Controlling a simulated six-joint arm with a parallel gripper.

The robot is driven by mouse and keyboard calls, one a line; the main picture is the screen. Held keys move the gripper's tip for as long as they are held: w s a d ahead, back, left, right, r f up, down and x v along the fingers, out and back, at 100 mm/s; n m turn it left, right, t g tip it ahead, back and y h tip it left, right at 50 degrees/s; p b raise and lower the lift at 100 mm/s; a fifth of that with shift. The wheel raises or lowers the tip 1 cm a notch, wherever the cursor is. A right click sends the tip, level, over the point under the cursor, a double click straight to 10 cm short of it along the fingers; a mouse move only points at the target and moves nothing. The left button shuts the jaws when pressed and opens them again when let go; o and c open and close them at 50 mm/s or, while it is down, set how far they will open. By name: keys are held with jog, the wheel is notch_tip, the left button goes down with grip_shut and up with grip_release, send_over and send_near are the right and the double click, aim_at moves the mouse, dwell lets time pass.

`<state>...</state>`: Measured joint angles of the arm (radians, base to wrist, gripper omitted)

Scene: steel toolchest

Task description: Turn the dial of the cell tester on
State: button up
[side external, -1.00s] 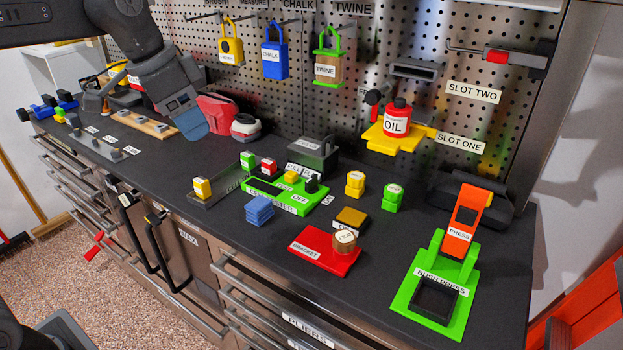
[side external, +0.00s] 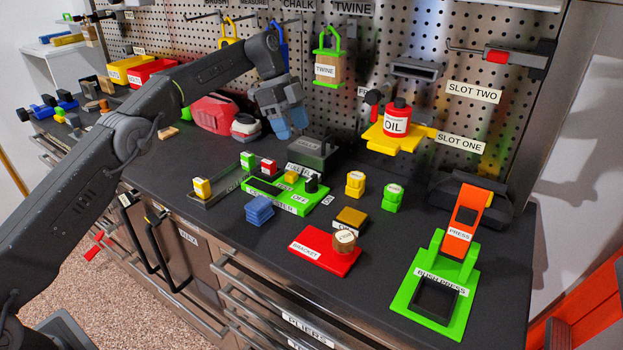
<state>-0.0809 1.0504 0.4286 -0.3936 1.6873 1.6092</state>
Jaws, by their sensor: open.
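The cell tester is a flat green plate (side external: 322,197) on the bench top in the side external view. Its black dial (side external: 311,185) stands at the plate's right part, near a white OFF label (side external: 300,198). A small yellow block (side external: 291,176) sits on the tester left of the dial. Which way the dial points is too small to tell. My gripper (side external: 288,132) is open and empty, pointing down with blue fingertips. It is above the bench, behind and to the left of the dial in the picture, apart from it.
A dark grey box (side external: 318,150) stands just behind the tester. A grey tray (side external: 213,199) with yellow, green and red cells lies left of it. Blue blocks (side external: 259,210) sit in front, and yellow (side external: 355,184) and green (side external: 393,197) stacks stand to the right.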

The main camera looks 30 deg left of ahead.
aim_at(311, 178)
jog(key=x, duration=1.4)
jog(key=shift+d+r, duration=0.1)
jog(key=c, duration=0.6)
